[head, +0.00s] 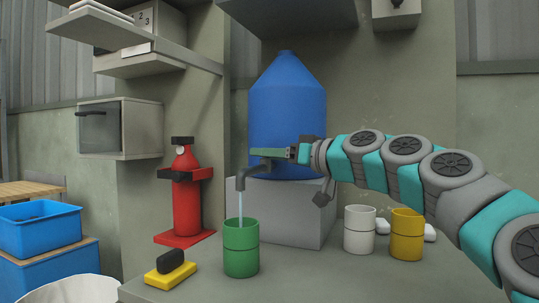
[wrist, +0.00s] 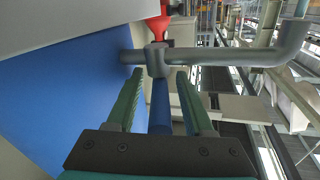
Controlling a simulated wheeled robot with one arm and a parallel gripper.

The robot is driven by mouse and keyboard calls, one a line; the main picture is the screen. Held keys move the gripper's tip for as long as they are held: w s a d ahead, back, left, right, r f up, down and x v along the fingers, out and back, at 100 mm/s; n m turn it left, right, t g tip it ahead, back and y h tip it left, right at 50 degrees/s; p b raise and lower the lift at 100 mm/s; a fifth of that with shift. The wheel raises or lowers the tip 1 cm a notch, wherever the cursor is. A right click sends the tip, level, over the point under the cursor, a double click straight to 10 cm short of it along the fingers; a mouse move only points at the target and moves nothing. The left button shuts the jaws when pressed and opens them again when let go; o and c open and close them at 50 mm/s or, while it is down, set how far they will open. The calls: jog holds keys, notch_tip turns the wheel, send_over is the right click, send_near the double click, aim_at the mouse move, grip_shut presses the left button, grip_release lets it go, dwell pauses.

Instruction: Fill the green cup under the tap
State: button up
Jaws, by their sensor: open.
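The green cup (head: 241,250) stands upright on the counter, directly below the spout of the grey tap (head: 243,181). A thin stream of water (head: 240,205) runs from the spout into the cup's mouth. The water level inside is hidden. The tap comes out of the blue water container (head: 288,105). My gripper (head: 262,153) is at the top of the tap. In the wrist view, its two green fingers (wrist: 159,76) are open on either side of a blue lever (wrist: 161,106) below the tap body (wrist: 157,60), with gaps visible on both sides.
A white cup (head: 359,232) and a yellow cup (head: 406,236) stand to the right. A yellow-and-black sponge or brush (head: 170,270) lies left of the green cup. A red fire extinguisher (head: 186,200) stands behind it. The grey block (head: 290,215) supports the container.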

grip_shut()
dwell(0.3)
dwell(1.1)
